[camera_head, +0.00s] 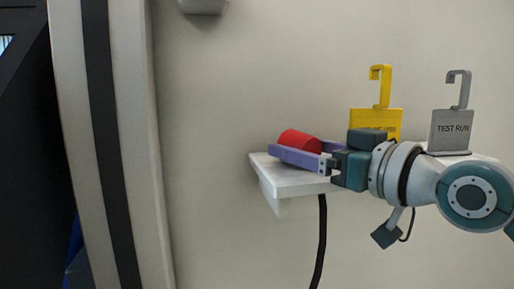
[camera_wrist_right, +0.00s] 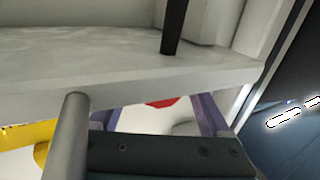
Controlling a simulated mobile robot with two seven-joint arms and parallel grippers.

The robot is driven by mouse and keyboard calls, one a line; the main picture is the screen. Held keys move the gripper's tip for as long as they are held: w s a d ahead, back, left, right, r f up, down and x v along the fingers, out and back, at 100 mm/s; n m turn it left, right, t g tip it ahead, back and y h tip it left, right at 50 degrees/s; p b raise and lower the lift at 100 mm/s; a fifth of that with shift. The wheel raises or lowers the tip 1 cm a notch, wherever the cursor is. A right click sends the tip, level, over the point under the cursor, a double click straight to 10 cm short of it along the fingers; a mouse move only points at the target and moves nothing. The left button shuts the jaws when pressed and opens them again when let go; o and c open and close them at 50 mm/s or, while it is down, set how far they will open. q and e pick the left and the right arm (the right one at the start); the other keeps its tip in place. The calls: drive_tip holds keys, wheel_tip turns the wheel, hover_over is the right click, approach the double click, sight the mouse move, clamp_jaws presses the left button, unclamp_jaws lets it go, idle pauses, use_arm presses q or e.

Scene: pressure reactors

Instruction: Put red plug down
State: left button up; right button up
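The red plug (camera_head: 300,142) lies on its side at the left end of the white wall shelf (camera_head: 278,182). My right gripper (camera_head: 296,150) reaches in from the right. Its purple fingers are spread, one on the near side of the plug and one behind it. The shelf edge hides the rest of the plug and the fingertips there, so contact is hard to judge. My left gripper is out of view.
A yellow hooked sign (camera_head: 381,88) and a grey "TEST RUN" sign (camera_head: 452,128) stand at the shelf's right part, partly behind my arm. A black cable (camera_head: 322,240) hangs below the shelf. A pale column with a dark stripe (camera_head: 108,150) stands at left.

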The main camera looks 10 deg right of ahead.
drive_tip(key=shift+o, duration=0.8)
